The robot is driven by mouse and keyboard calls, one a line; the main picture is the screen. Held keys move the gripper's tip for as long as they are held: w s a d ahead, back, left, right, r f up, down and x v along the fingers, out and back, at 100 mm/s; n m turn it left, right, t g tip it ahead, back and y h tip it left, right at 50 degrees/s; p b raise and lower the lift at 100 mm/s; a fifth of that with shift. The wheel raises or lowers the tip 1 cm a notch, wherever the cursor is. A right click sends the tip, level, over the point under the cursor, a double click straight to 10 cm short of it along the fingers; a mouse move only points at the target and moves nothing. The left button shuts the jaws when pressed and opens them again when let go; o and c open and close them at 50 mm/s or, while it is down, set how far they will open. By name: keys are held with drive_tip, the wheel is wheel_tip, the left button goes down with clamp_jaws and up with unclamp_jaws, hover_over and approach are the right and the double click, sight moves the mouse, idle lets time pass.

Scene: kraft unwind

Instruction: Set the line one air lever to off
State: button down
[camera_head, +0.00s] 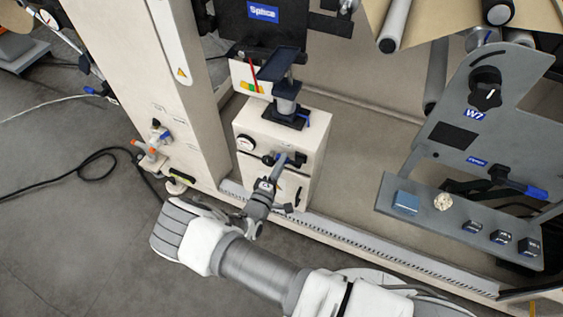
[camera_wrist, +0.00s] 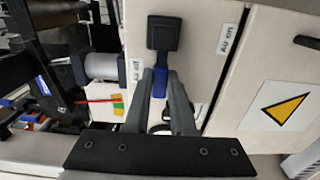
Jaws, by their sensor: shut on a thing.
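The air lever has a black pivot block (camera_wrist: 165,35) and a blue handle (camera_wrist: 162,82) in the wrist view. The handle runs down from the pivot, beside the "Air off" label (camera_wrist: 137,70). The "Air on" label (camera_wrist: 228,40) is right of the pivot. My gripper (camera_wrist: 165,80) is shut on the blue handle, one finger on each side. In the head view, my gripper (camera_head: 281,163) reaches the front of the cream cabinet (camera_head: 280,135), at the lever's black block (camera_head: 298,159). My fingers hide part of the handle.
A black stand (camera_head: 287,105) is on the cabinet top. A grey shelf (camera_head: 425,222) with small blocks is at the right. A black hose (camera_head: 95,165) lies on the left floor.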

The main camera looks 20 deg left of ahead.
drive_tip(key=shift+d+r, duration=0.1)
drive_tip(key=c, duration=0.8)
unclamp_jaws()
drive_tip(key=shift+o, duration=0.2)
drive_tip(key=s+a+p, duration=0.1)
drive_tip(key=s, duration=1.6)
drive_tip(key=shift+s+a, duration=0.15)
drive_tip(key=shift+a, duration=0.1)
